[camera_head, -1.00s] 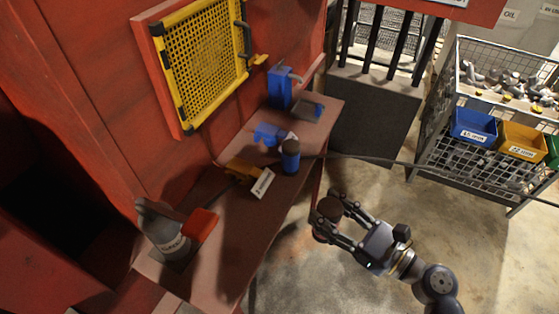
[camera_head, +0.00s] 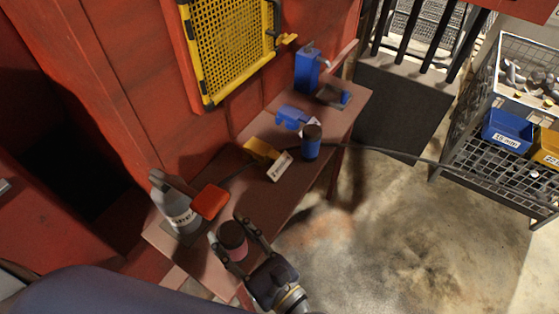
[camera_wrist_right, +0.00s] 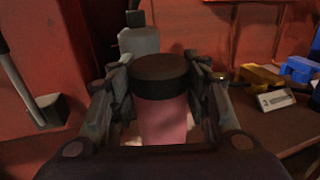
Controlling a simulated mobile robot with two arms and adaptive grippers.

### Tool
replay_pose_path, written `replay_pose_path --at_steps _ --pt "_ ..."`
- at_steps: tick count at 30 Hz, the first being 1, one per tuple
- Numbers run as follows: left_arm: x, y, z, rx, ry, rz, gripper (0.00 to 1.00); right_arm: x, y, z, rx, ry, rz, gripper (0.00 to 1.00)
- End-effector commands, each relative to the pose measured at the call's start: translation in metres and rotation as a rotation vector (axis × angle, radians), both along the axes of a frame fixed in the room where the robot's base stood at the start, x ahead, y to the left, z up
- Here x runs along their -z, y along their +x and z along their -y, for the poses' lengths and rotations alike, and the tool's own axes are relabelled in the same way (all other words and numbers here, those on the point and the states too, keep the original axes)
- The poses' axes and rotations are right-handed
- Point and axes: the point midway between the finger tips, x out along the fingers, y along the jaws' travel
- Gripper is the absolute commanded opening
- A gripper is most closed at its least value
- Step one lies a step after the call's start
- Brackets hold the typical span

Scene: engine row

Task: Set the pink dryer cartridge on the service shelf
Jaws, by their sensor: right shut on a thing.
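The pink dryer cartridge (camera_head: 233,242) has a dark cap and a pink body. It is upright between the fingers of my right gripper (camera_head: 240,240), which is shut on it. In the right wrist view the cartridge (camera_wrist_right: 163,110) fills the middle, with a finger on each side. The service shelf (camera_head: 240,196) is the brown ledge along the red wall. The cartridge shows over the shelf's near front part; I cannot tell whether it touches the surface. My left gripper is not in view.
A grey bottle (camera_head: 178,212) and a red block (camera_head: 209,201) stand at the shelf's near end. A blue dark-capped cartridge (camera_head: 311,147), a yellow bracket (camera_head: 262,151), a white label (camera_head: 280,167) and blue parts (camera_head: 292,117) sit farther along. A dark cable crosses behind the blue cartridge.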

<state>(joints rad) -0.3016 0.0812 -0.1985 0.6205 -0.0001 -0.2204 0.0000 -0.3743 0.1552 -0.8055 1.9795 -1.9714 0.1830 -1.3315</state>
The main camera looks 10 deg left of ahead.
Motion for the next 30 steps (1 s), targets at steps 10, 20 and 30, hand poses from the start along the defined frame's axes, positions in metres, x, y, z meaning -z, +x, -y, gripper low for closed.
replay_pose_path --at_steps 10,20,30 --pt "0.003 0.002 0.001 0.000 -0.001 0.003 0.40 0.007 0.088 0.017 0.003 0.000 0.007 0.13" --pt "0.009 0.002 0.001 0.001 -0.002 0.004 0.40 0.013 0.148 0.028 0.000 0.001 0.003 0.13" --pt "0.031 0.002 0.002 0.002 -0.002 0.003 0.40 0.048 0.151 0.029 0.001 0.002 -0.002 0.13"
